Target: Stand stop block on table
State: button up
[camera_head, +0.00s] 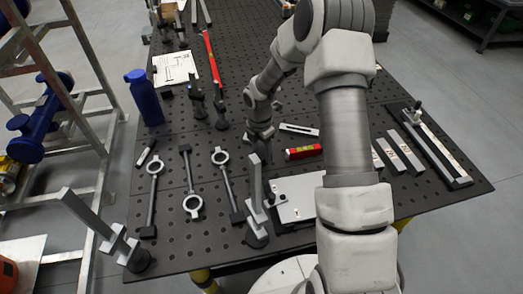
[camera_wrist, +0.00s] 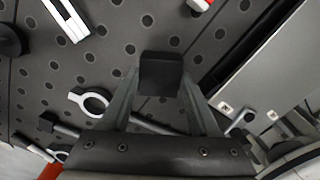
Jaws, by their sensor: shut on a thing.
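The stop block (camera_wrist: 161,74) is a small dark block, seen in the wrist view between the fingertips of my gripper (camera_wrist: 163,92). The fingers are shut on its two sides. In the head view my gripper (camera_head: 260,135) points down over the middle of the black perforated table (camera_head: 215,147). The block is hard to make out there against the dark top. I cannot tell whether its underside touches the table.
A grey plate (camera_head: 293,199) lies in front. A blue bottle (camera_head: 144,98) stands at the left edge. Clamps stand around. Some bare perforated top shows between them.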

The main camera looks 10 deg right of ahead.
jog(key=shift+f+b, duration=1.05)
jog(key=shift+f, duration=0.35)
dwell(0.4)
jog(key=o, duration=1.4)
jog(key=shift+o, duration=0.3)
jog(key=shift+r+p, duration=2.6)
jog(key=shift+r, duration=0.95)
jog(key=shift+s+f, duration=0.1)
